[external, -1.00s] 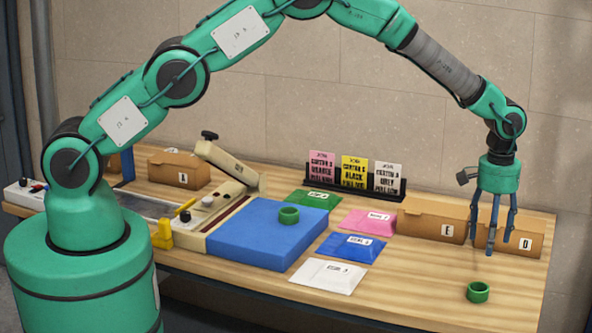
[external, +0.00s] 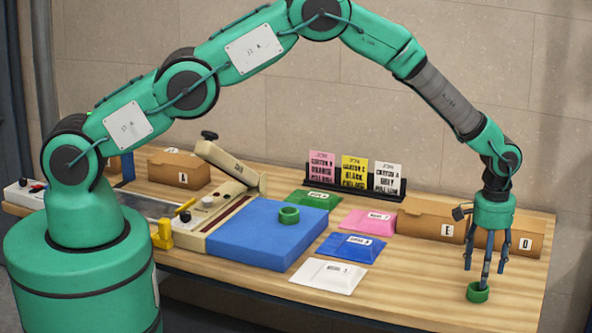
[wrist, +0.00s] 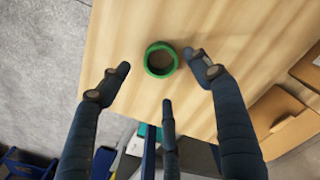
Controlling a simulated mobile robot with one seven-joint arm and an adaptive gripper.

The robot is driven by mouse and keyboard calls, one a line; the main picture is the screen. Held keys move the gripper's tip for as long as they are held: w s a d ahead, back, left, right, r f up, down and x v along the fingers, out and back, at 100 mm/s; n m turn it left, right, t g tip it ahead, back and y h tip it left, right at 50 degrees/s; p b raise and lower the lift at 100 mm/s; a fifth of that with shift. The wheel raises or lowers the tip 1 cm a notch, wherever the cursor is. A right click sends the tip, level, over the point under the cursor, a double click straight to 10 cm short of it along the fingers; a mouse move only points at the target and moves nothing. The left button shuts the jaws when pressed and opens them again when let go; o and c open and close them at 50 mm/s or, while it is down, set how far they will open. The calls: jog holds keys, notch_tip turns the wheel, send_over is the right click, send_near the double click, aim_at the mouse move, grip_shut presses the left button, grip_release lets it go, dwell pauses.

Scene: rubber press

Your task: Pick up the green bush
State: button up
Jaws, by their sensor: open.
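A green ring-shaped bush (external: 477,293) stands on the wooden table near its front right edge. My gripper (external: 484,272) is open and points down above the bush. In the wrist view its dark fingers (wrist: 160,85) are spread apart with nothing between them. A second green bush (external: 289,215) sits on the blue pad. I cannot tell from the external view whether a fingertip touches the bush.
Cardboard boxes E (external: 432,222) and D (external: 522,243) stand behind the gripper; a box (wrist: 282,122) shows at right in the wrist view. Pink, blue and white packets lie left of it. The blue pad (external: 262,247) is further left. Bare tabletop (external: 410,283) lies left of the bush.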

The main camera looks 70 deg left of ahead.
aim_at(475, 294)
jog(key=shift+f, duration=0.15)
jog(key=shift+s+a+f+p, duration=0.15)
jog(key=shift+f+p, duration=0.1)
jog(key=shift+f, duration=1)
jog(key=shift+w+a+f+p, duration=0.1)
jog(key=shift+f+p, duration=0.1)
jog(key=shift+f, duration=1)
jog(key=shift+c, duration=0.3)
jog(key=c, duration=1)
